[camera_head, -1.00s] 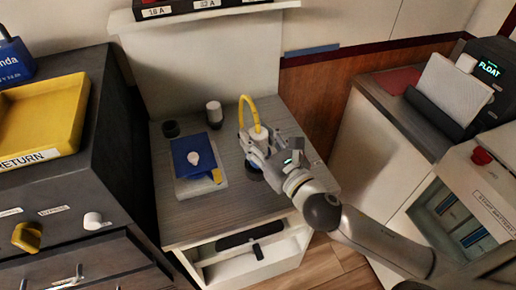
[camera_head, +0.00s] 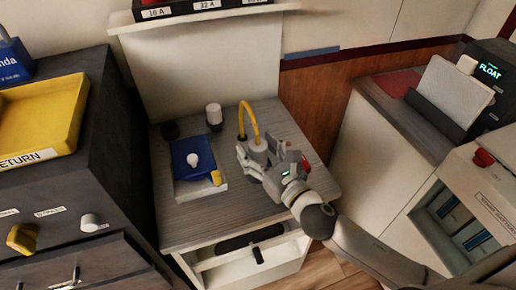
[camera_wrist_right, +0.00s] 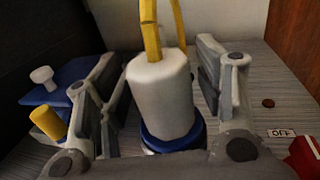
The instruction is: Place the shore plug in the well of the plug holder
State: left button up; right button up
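The shore plug (camera_head: 257,147) is a pale grey-white cylinder with a yellow cable looping from its top. How deep the plug sits is hidden. My left gripper is not in view.
A blue box with a white knob (camera_head: 193,160) and a yellow lever stands left on the counter (camera_head: 195,215). A white-topped cylinder (camera_head: 213,113) is behind. An OFF label (camera_wrist_right: 281,133) and a red part (camera_wrist_right: 303,158) lie right of the gripper.

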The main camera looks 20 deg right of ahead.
jog(key=shift+s+r, duration=0.1)
jog(key=shift+s+d, duration=0.15)
jog(key=shift+s, duration=0.2)
jog(key=b+v, duration=0.2)
jog(key=v, duration=0.7)
jog(key=shift+s+b, duration=0.25)
jog(key=shift+b, duration=0.1)
jog(key=shift+v, duration=0.8)
